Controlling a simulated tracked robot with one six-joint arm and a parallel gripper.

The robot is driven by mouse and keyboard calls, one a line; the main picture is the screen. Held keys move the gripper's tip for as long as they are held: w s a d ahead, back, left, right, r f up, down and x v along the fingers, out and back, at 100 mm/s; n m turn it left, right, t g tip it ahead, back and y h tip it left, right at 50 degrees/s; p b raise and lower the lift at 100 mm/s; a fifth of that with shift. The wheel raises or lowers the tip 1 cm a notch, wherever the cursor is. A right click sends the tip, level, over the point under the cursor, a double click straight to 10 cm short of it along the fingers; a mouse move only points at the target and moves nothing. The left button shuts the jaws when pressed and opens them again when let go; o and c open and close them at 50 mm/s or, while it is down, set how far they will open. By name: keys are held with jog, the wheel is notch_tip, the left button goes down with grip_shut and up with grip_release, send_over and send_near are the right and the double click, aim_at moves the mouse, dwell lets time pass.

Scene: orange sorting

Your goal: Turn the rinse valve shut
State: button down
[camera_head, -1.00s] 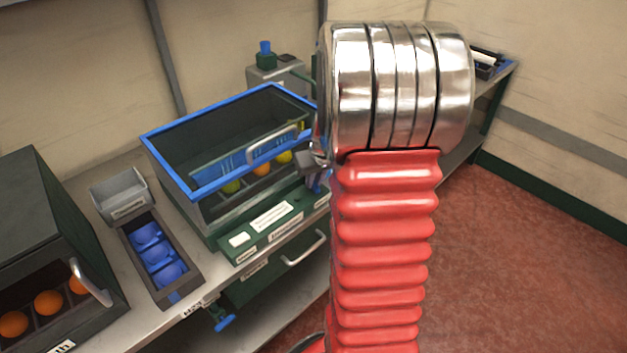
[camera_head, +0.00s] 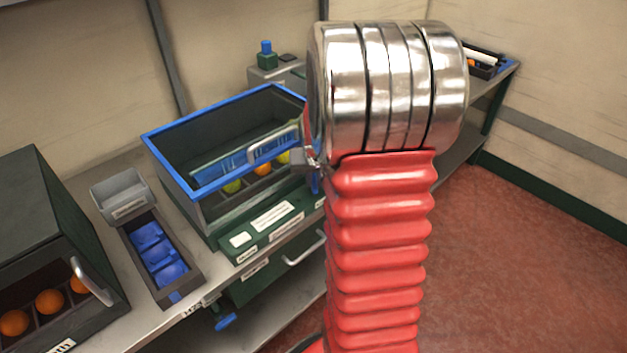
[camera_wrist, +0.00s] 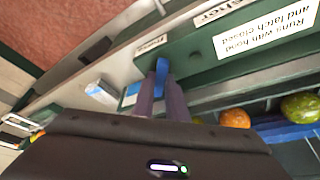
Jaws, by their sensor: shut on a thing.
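A small blue lever (camera_wrist: 162,70), which I take for the rinse valve, stands on the green front panel (camera_wrist: 205,62) of the washing machine, beside a small label (camera_wrist: 151,45). In the wrist view my gripper (camera_wrist: 163,88) has its two dark fingers closed around the lever. In the head view my gripper (camera_head: 312,160) shows only in part, with a bit of the blue lever (camera_head: 316,182) below it. My red and silver arm hides the rest. How far the lever is turned cannot be told.
The blue-rimmed hood (camera_head: 205,192) with a grey handle stands just left of my gripper. Fruit (camera_head: 263,168) lies under it. A blue-celled tray (camera_head: 190,292), a grey bin (camera_head: 122,192) and a dark box (camera_head: 38,215) with oranges stand left. Another blue handle (camera_head: 226,322) is below the bench.

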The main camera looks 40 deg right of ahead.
jog(key=shift+s+f, duration=0.1)
jog(key=c, duration=1.8)
grip_release()
jog(key=shift+o, duration=0.2)
jog(key=v, duration=1.3)
jog(key=shift+a+r, duration=0.15)
jog(key=shift+r, duration=0.25)
